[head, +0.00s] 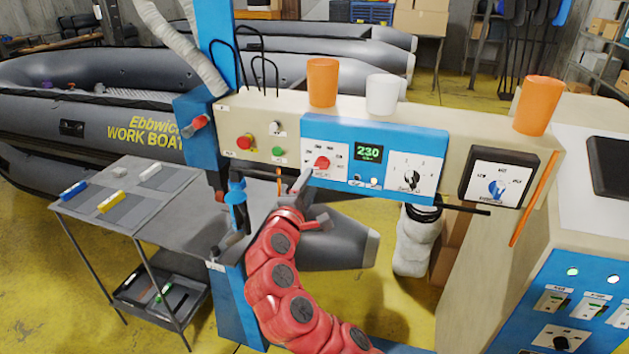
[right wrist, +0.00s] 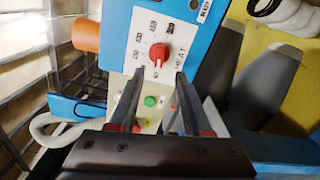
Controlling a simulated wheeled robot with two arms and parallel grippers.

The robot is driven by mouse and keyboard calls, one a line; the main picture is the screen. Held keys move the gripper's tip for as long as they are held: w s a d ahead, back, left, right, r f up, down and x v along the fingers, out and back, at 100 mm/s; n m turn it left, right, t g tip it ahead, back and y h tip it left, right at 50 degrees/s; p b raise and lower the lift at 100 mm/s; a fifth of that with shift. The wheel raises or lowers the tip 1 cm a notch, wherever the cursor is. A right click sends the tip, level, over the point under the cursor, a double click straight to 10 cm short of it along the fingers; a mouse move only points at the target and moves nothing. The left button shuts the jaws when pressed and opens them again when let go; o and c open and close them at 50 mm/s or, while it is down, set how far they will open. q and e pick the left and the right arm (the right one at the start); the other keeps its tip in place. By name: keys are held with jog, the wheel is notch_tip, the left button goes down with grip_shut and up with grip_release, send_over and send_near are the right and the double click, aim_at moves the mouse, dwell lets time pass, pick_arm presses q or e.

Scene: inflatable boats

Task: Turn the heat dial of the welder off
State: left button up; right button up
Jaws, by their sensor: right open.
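The welder's blue control panel (head: 290,128) spans the middle of the head view. Its red heat dial (head: 322,162) sits on a white scale plate at the left, beside a green display (head: 368,152) reading 230. In the right wrist view the red dial (right wrist: 159,53) is turned sideways, with HEAT lettered beside it; its exact setting is hard to read. My right gripper (head: 304,182) is just below and left of the dial. In the wrist view its open fingers (right wrist: 159,76) point at the dial, one to each side, with nothing between them. My left gripper is not in view.
A green button (head: 278,152) and a red button (head: 245,142) lie left of the panel. Orange and white cups (head: 381,94) stand on top. A grey side table (head: 120,195) is at left.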

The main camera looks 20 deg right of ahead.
jog(key=b+v, duration=0.3)
jog(key=v, duration=0.8)
jog(key=shift+a, duration=0.2)
jog(key=shift+s, duration=0.1)
